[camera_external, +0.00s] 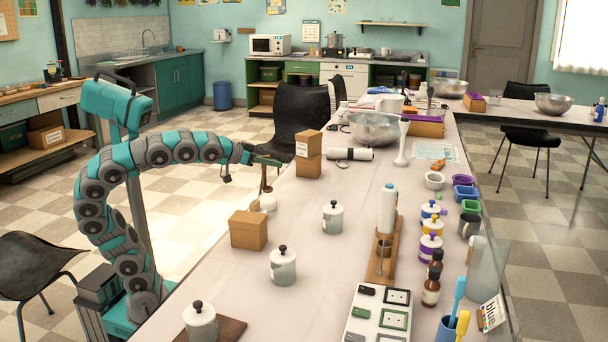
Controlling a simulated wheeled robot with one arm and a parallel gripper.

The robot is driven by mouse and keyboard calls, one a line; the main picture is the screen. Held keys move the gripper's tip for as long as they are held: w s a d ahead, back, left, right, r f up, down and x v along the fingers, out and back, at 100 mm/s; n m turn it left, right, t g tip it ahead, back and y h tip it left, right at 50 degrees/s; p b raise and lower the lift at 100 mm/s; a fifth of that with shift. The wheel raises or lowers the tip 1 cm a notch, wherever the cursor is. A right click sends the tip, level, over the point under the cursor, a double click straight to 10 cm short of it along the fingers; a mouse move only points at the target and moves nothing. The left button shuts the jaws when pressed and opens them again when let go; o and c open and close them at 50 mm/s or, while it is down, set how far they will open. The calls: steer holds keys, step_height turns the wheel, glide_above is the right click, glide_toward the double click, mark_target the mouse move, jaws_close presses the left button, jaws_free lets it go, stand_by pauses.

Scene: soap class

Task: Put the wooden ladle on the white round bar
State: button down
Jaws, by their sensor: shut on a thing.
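My gripper (262,160) is at the end of my arm, above the left edge of the long table. It is shut on a thin brown thing that hangs below it, which looks like the wooden ladle (266,180); it is small and its shape is hard to make out. Just below it, a white round bar (268,202) lies near the table's left edge, behind a cardboard box. The ladle's lower end appears above the bar and apart from it. A paler, beige round thing (254,206) sits beside the bar.
The cardboard box (248,231) stands in front of the bar, and stacked boxes (308,155) stand behind. Lidded white jars (333,218) stand to the right and front. A black chair (301,117) is behind my gripper. The tabletop (300,198) between is clear.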

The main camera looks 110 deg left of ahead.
steer(key=shift+s+f, duration=0.1)
steer(key=shift+f, duration=1.4)
steer(key=shift+f, duration=0.15)
steer(key=c, duration=0.8)
jaws_free()
steer(key=shift+c, duration=0.2)
glide_toward(266, 170)
steer(key=shift+s+a+f, duration=0.1)
steer(key=shift+a, duration=0.35)
